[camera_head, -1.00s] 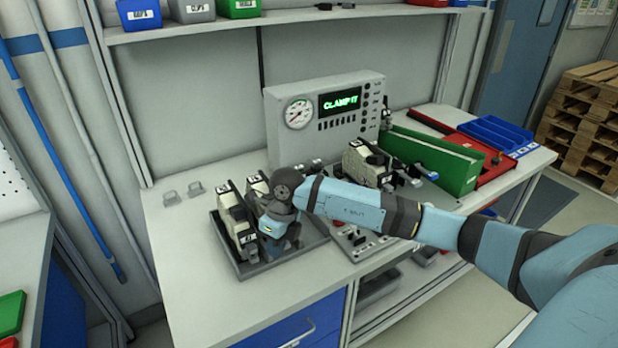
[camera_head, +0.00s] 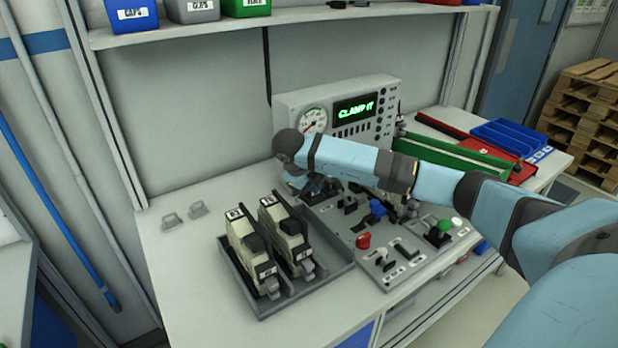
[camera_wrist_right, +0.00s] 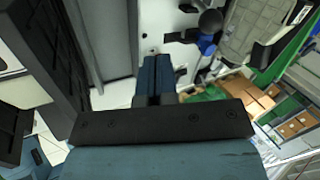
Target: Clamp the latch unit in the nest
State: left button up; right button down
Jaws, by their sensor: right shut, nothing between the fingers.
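My right gripper (camera_head: 316,188) hangs low over the left part of the control panel, partly hidden by my arm in the head view. In the right wrist view its fingers (camera_wrist_right: 155,75) are together with nothing between them. A cream and black latch unit (camera_wrist_right: 262,28) shows at the upper right of that view, apart from the fingers; in the head view my arm covers the nest area. A blue knob (camera_head: 376,208) is right of the gripper; a blue part with a black ball (camera_wrist_right: 207,42) shows near the fingers in the wrist view. My left gripper is not in view.
Two more latch units stand in the grey tray (camera_head: 262,309) left of the panel. A gauge box (camera_head: 358,110) reads "CLAMP IT" behind. A green bin (camera_head: 455,153) lies right. The front-left tabletop is clear.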

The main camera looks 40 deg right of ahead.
aim_at(341, 194)
jog(key=d+f+p, duration=0.1)
jog(key=d+f, duration=0.3)
jog(key=d, duration=0.2)
jog(key=shift+w+d+f, duration=0.2)
jog(key=shift+w, duration=0.15)
jog(key=shift+r, duration=0.1)
